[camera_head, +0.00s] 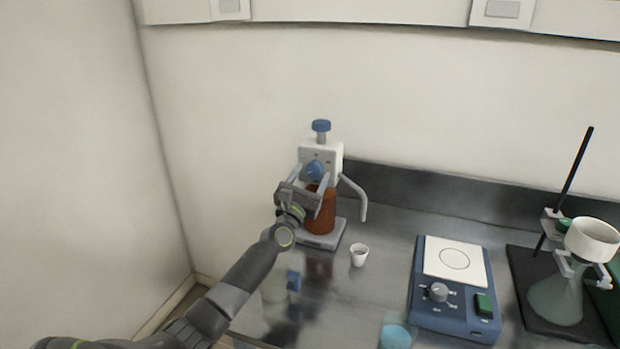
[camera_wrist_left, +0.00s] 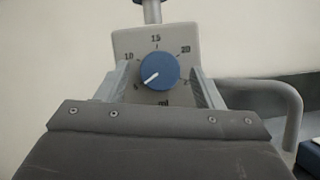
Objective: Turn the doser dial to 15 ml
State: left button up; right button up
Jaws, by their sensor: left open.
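The doser (camera_head: 320,150) is a white head with a blue top knob on an amber bottle (camera_head: 321,212). Its blue dial (camera_head: 315,169) faces me. In the left wrist view, the dial (camera_wrist_left: 160,71) has a white pointer aimed down-left, close to the 5 mark. The 15 mark is straight above the dial, with 10 to its upper left and 20 to its upper right. My left gripper (camera_head: 300,192) is open in front of the doser. In the wrist view its fingers (camera_wrist_left: 160,82) stand on either side of the dial, with gaps. My right gripper is not in view.
A small white cup (camera_head: 359,255) stands right of the doser base (camera_head: 322,240). A blue hotplate (camera_head: 452,318) and a filter flask on a stand (camera_head: 556,298) are further right. A curved spout (camera_head: 355,195) sticks out right of the doser. Blue-capped glassware (camera_head: 293,280) stands near my left arm.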

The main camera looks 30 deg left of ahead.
pick_arm(q)
jog(key=shift+c, duration=0.4)
jog(key=c, duration=0.9)
jog(key=shift+m, duration=0.3)
